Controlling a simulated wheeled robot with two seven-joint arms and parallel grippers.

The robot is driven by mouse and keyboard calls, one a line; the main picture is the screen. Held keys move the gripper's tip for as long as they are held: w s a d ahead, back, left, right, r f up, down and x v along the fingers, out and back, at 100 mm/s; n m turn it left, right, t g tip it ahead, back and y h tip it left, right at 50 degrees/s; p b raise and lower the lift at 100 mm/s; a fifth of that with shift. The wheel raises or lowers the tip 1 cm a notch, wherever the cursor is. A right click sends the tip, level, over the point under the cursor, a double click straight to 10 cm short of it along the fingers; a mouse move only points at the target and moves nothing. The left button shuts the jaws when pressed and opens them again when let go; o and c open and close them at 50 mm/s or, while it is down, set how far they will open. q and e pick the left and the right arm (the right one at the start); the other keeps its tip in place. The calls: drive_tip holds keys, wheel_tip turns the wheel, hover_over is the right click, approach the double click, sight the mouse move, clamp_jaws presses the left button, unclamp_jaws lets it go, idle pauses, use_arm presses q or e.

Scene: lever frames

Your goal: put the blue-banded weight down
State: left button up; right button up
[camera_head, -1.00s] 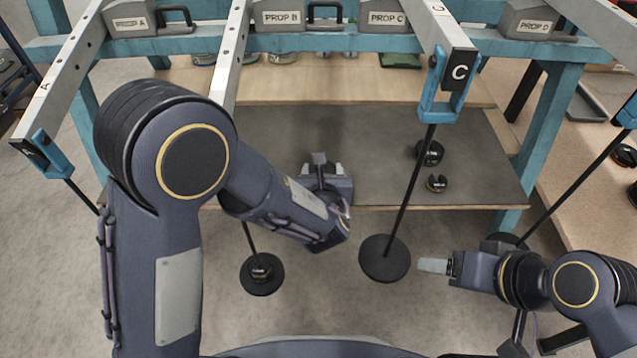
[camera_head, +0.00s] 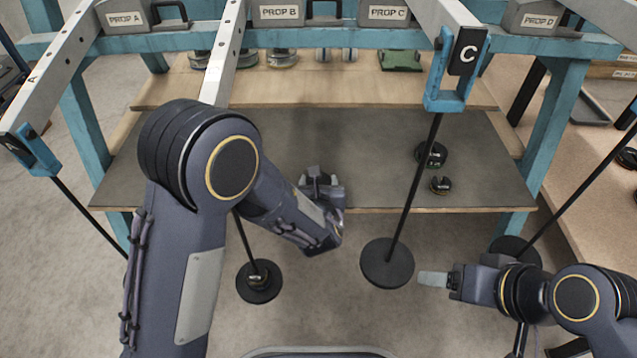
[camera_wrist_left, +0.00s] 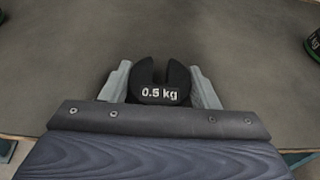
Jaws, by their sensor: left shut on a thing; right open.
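My left gripper (camera_head: 322,178) is over the grey mat on the lower shelf (camera_head: 330,140). It is shut on a dark slotted weight (camera_wrist_left: 160,84), which reads "0.5 kg" in the left wrist view, slot facing away. No blue band shows on its visible face, and the gripper largely hides it in the head view. I cannot tell whether it touches the mat. My right gripper (camera_head: 433,279) is open and empty, beside the round plate of hanger C (camera_head: 387,263).
Two dark weights, one farther back (camera_head: 431,154) and one nearer (camera_head: 440,185), sit on the mat's right. The rod of hanger C (camera_head: 415,185) hangs before the shelf. Another hanger plate (camera_head: 259,281) carries a small weight. The mat around my left gripper looks clear.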

use_arm(q)
drive_tip(key=shift+f, duration=0.1)
drive_tip(key=o, duration=1.1)
drive_tip(key=shift+o, duration=0.2)
drive_tip(key=shift+r, duration=0.2)
drive_tip(key=shift+s+r+p, duration=0.15)
drive_tip(key=shift+s+p, duration=0.15)
drive_tip(key=p+v, duration=0.2)
drive_tip(key=v, duration=0.9)
drive_tip(key=shift+s, duration=0.2)
